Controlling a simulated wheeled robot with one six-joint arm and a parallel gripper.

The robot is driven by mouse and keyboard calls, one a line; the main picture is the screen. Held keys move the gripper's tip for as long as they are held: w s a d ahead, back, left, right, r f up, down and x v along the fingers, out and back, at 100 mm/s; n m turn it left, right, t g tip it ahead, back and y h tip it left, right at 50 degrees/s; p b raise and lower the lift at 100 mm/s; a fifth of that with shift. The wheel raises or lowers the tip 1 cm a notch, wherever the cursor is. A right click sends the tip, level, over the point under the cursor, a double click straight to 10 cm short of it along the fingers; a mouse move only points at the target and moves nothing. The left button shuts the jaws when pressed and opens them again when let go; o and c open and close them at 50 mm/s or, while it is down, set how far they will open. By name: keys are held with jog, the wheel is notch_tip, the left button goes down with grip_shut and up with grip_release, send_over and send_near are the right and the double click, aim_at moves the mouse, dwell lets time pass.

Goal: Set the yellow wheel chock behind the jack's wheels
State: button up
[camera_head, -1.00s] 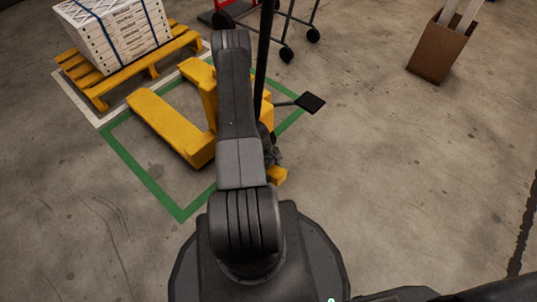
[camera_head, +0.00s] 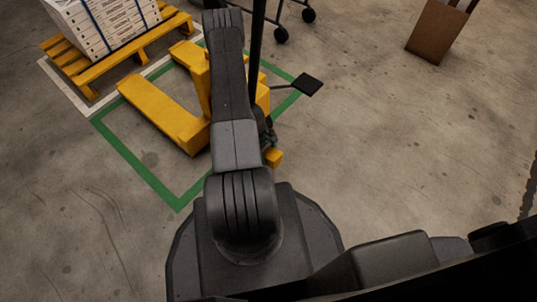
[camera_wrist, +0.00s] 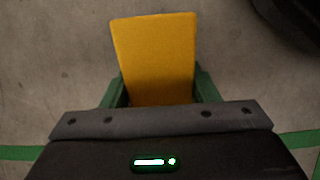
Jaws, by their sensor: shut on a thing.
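The yellow wheel chock (camera_wrist: 154,55) fills the upper middle of the wrist view, between the green fingers of my gripper (camera_wrist: 160,90). The gripper is shut on it. In the head view a small part of the chock (camera_head: 273,157) shows just right of my arm. The yellow pallet jack (camera_head: 165,111) stands inside the green floor outline, its forks pointing to the upper left. My arm covers much of its body, and its wheels are hard to make out. A dark rounded thing, possibly a wheel, shows at the wrist view's upper right corner. I cannot tell whether the chock touches the floor.
A yellow wooden pallet (camera_head: 93,67) with strapped white boxes (camera_head: 105,22) stands at the upper left. The jack's black pedal-like plate (camera_head: 306,85) sticks out right. A cardboard box (camera_head: 435,34) stands at the upper right. The floor right of the jack is clear.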

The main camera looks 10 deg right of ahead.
jog(key=shift+f+b, duration=2)
jog(key=shift+f, duration=2.7)
jog(key=o, duration=1.3)
jog(key=shift+c, duration=0.2)
notch_tip(320, 180, up, 10)
jog(key=p, duration=0.4)
